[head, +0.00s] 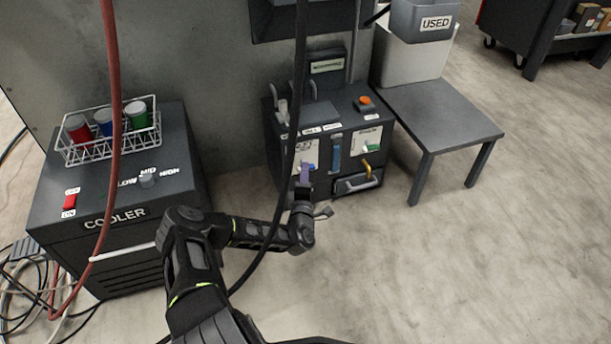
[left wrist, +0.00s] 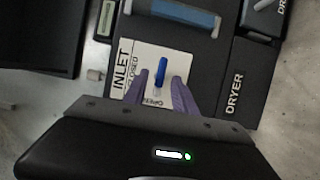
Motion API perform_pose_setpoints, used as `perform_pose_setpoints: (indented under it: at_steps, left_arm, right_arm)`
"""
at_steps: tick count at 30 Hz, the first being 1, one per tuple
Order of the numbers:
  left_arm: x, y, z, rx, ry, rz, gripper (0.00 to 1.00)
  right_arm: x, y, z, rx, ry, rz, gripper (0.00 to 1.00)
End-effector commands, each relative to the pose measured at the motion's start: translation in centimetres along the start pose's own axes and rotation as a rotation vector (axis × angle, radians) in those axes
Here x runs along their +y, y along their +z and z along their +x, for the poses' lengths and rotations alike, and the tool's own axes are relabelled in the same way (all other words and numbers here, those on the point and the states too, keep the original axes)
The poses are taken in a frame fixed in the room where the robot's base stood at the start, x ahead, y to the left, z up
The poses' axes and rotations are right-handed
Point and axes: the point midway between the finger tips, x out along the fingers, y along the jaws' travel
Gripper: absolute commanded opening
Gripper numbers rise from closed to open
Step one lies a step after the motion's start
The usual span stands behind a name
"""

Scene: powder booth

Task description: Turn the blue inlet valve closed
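The blue inlet valve handle (left wrist: 161,72) shows in the left wrist view on a white plate (left wrist: 138,58) marked INLET, CLOSED and OPEN. The handle runs nearly up and down in that view, its lower end near the OPEN mark. My left gripper (left wrist: 160,84) is open, its two purple fingers apart on either side of the handle's lower part; I cannot tell whether they touch it. My right gripper is not in view.
A blue bar (head: 337,151) sits right of the inlet plate, then a green handle (head: 372,147) and a yellow hooked part (head: 367,170). A grey table (head: 440,110) stands right. The cooler (head: 110,220) stands left. Hoses hang in front.

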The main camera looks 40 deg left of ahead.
Motion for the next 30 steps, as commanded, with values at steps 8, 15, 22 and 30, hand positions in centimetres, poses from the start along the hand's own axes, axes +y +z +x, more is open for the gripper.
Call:
perform_pose_setpoints:
  at_steps: [8, 15, 22, 30]
  left_arm:
    - [0.03, 0.06, 1.47, -0.001, -0.001, -0.001, 0.33]
    - [0.04, 0.04, 1.43, -0.001, -0.001, 0.0, 0.26]
    - [0.03, 0.04, 1.42, -0.001, -0.001, 0.0, 0.07]
    - [0.02, 0.04, 1.41, -0.001, -0.001, 0.0, 0.0]
  right_arm:
    - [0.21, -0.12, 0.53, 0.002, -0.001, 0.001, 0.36]
    - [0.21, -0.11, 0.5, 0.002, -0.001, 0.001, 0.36]
    - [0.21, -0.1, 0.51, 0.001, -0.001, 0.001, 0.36]
    - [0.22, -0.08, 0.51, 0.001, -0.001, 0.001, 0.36]
